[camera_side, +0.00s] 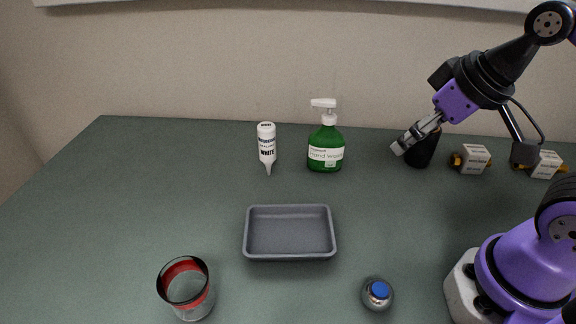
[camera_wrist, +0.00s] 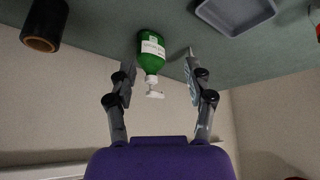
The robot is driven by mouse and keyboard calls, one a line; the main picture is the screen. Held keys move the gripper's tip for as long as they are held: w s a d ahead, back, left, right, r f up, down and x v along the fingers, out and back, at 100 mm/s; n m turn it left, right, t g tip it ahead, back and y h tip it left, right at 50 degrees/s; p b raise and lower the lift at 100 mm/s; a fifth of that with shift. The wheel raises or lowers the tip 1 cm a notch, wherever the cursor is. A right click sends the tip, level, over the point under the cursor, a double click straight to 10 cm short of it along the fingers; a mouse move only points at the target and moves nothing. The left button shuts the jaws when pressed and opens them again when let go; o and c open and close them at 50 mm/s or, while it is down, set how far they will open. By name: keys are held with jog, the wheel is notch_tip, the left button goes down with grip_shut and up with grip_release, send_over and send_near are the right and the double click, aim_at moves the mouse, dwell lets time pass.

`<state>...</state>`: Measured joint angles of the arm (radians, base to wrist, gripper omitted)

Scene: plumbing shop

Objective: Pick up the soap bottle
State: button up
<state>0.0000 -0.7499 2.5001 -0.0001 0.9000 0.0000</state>
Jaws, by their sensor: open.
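The soap bottle (camera_side: 325,153) is green with a white label and a white pump head. It stands upright near the back of the table in the side view. My gripper (camera_side: 402,147) is to its right, apart from it, with its fingers pointing down and left toward the bottle's side. In the wrist view the bottle (camera_wrist: 151,50) appears upside down, between the two spread fingers of my gripper (camera_wrist: 160,72) in the picture. The fingers are open and hold nothing.
A white sealant tube (camera_side: 266,143) stands nozzle-down left of the bottle. A grey tray (camera_side: 290,254) lies in front. A black cylinder (camera_side: 425,153) stands behind my gripper, with small boxes (camera_side: 472,158) farther right. A red-banded glass (camera_side: 186,284) and a blue-topped object (camera_side: 377,293) are at the front.

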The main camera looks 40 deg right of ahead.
jog(key=n+t+y, duration=0.4)
jog(key=t+y, duration=0.2)
jog(key=t, duration=0.3)
send_near(327, 142)
jog(key=w+r, duration=0.4)
jog(key=x, duration=0.9)
jog(key=shift+w+d+f, duration=0.15)
jog(key=shift+d+f, duration=0.05)
jog(key=shift+c, duration=0.4)
grip_shut()
